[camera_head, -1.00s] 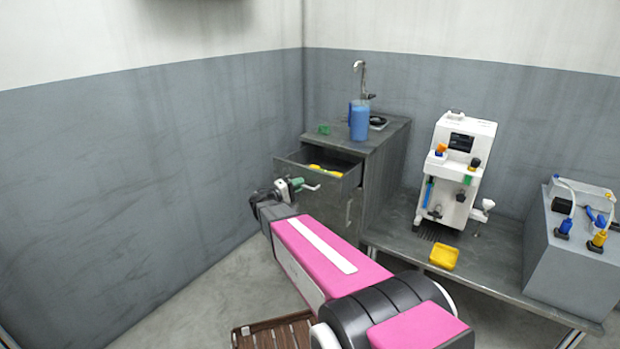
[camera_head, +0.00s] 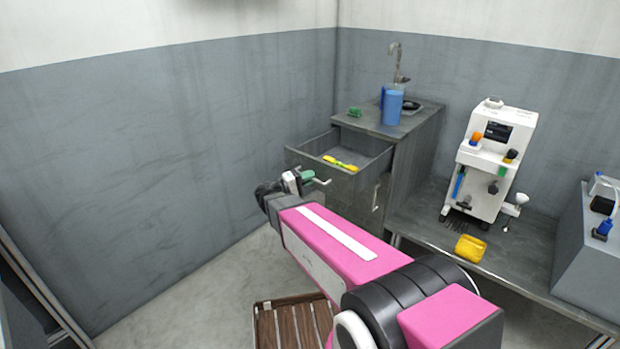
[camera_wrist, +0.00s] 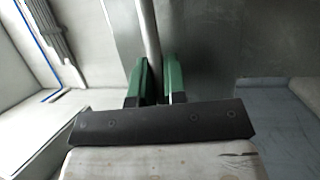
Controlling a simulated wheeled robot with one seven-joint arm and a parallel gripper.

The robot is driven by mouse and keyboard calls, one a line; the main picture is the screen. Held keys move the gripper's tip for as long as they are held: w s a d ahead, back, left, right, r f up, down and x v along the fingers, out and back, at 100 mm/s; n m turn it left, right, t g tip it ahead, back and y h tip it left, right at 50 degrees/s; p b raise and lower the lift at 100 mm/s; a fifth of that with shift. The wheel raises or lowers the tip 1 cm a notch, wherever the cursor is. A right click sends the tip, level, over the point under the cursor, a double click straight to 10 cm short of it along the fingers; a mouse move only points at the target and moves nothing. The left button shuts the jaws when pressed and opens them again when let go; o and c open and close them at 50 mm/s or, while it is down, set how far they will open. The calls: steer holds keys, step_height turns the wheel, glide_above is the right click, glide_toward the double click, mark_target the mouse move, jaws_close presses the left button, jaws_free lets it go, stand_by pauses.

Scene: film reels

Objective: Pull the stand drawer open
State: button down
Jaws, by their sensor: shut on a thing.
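The grey stand (camera_head: 418,150) is in the corner, with its top drawer (camera_head: 305,160) pulled well out. A yellow item (camera_head: 341,163) lies inside the drawer. My gripper (camera_head: 308,178), with green fingers, is at the drawer's front. In the wrist view my gripper (camera_wrist: 155,84) is shut on the metal bar handle (camera_wrist: 148,35), which runs up between the two green fingers. The drawer front (camera_wrist: 200,45) fills much of that view behind the handle.
A blue pitcher (camera_head: 392,105), a green object (camera_head: 354,112) and a tap (camera_head: 397,62) are on the stand's top. A white machine (camera_head: 490,160) and a yellow container (camera_head: 470,248) are on the bench to the right. A brown slatted crate (camera_head: 296,322) is on the floor below my arm.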

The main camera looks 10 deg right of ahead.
steer(key=c, duration=1.2)
jaws_free()
steer(key=shift+a, duration=0.1)
steer(key=v, duration=1)
steer(key=shift+s+a+f, duration=0.1)
steer(key=shift+a, duration=0.2)
steer(key=s+d+f+g+y, duration=0.1)
steer(key=s+d+f+y, duration=0.2)
steer(key=y, duration=0.3)
steer(key=s+d+f+m+g+y, duration=0.1)
steer(key=s+d+f+g+y, duration=0.1)
steer(key=s+f+y, duration=0.3)
steer(key=s+d+f+m+g+y, duration=0.1)
steer(key=s+d+f+y, duration=0.3)
steer(key=y, duration=0.4)
steer(key=shift+s+d+g, duration=0.25)
steer(key=shift+d+g, duration=0.25)
steer(key=shift+d, duration=0.1)
